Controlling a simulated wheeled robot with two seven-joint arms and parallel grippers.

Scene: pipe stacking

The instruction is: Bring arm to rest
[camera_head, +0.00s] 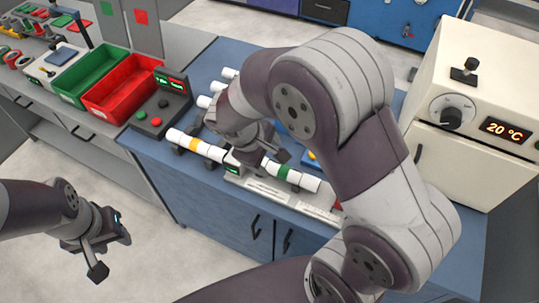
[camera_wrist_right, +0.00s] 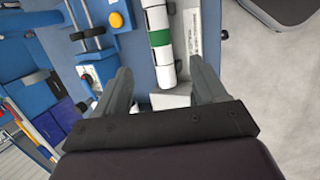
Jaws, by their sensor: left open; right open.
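A white pipe section with a green band (camera_head: 283,172) lies at the front of the blue workbench. Another white section with a yellow band (camera_head: 194,145) lies in line to its left. My right gripper hides the stretch between them, so I cannot tell whether they join. My right gripper (camera_head: 258,162) is open over this stretch. In the right wrist view the green-banded pipe (camera_wrist_right: 160,38) shows between the spread fingers (camera_wrist_right: 160,68), with gaps at both sides. My left gripper (camera_head: 108,254) is open and empty over the floor, left of the workbench.
More white pipe ends (camera_head: 228,73) lie behind, partly hidden by my right arm. A control box (camera_head: 160,110), red bin (camera_head: 122,88) and green bin (camera_head: 88,72) stand left. A cream oven (camera_head: 475,90) reading 20 °C stands right. The floor around my left gripper is clear.

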